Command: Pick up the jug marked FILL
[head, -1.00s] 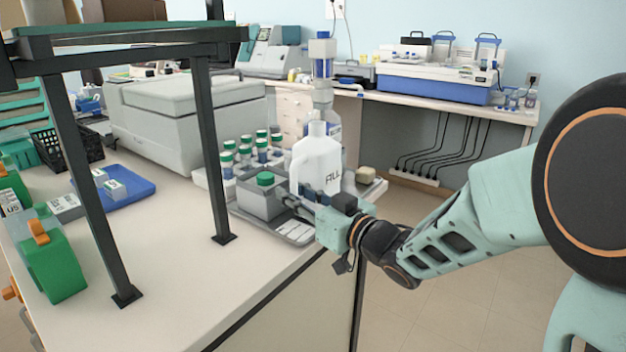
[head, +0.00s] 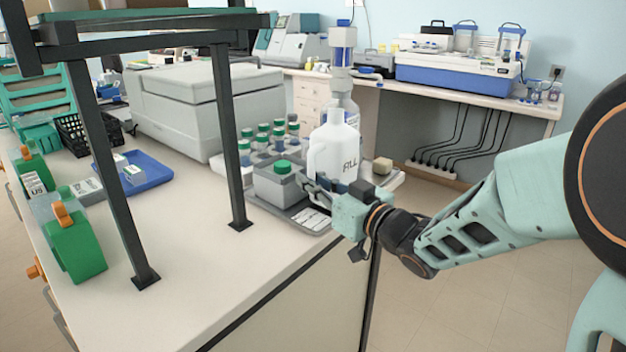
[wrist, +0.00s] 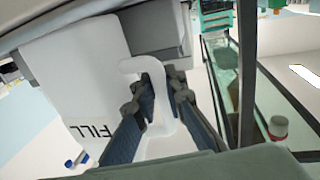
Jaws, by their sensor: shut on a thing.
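The white jug marked FILL (head: 333,155) stands upright at the end of the bench in the head view, its black lettering facing me. In the wrist view the jug (wrist: 75,70) fills the left side, with its curved handle (wrist: 158,125) passing between the dark finger pads. My gripper (head: 312,187) comes from the right at the jug's lower front; in the wrist view my gripper (wrist: 158,92) is shut on the handle. The jug's base is hidden behind my gripper and a grey box, so I cannot tell whether it touches the surface below.
The grey box with a green cap (head: 280,182) is just left of the jug, on a grey tray (head: 306,219). Several green-capped bottles (head: 262,140) stand behind. A dark-legged frame (head: 228,140) rises at the left. Open floor lies to the right.

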